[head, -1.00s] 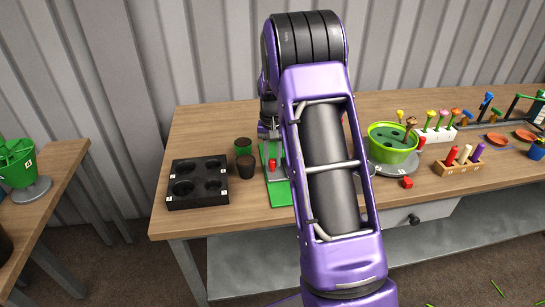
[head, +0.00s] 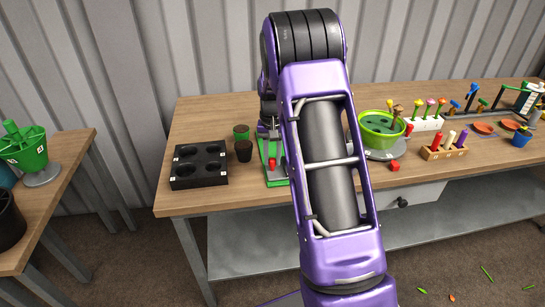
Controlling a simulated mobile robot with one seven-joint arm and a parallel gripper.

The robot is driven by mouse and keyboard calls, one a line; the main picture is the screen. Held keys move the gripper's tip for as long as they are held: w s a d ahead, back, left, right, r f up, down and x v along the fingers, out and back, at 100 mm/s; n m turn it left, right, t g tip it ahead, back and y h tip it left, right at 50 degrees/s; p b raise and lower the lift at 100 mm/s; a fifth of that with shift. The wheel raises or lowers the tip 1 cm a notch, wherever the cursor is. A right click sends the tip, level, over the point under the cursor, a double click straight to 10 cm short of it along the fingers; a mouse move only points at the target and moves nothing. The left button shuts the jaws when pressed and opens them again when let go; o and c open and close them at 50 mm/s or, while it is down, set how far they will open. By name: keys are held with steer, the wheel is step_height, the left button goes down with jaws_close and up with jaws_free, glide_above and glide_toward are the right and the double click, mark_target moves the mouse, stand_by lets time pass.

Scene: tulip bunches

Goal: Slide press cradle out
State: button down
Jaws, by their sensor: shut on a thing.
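The green press (head: 278,174) stands on the wooden workbench, just left of my arm. A small red part (head: 271,162), seemingly the cradle's handle, sits low at its front. The rear and right of the press are also covered by the arm.
A black tray with round holes (head: 199,178) and two small pots (head: 243,150) stand left of the press. The bench edge runs close in front.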

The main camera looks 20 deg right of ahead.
steer(key=c, duration=0.7)
jaws_free()
steer(key=shift+o, duration=0.2)
steer(key=shift+r, duration=0.1)
step_height(320, 180, up, 17)
steer(key=p, duration=0.2)
steer(key=shift+r, duration=0.2)
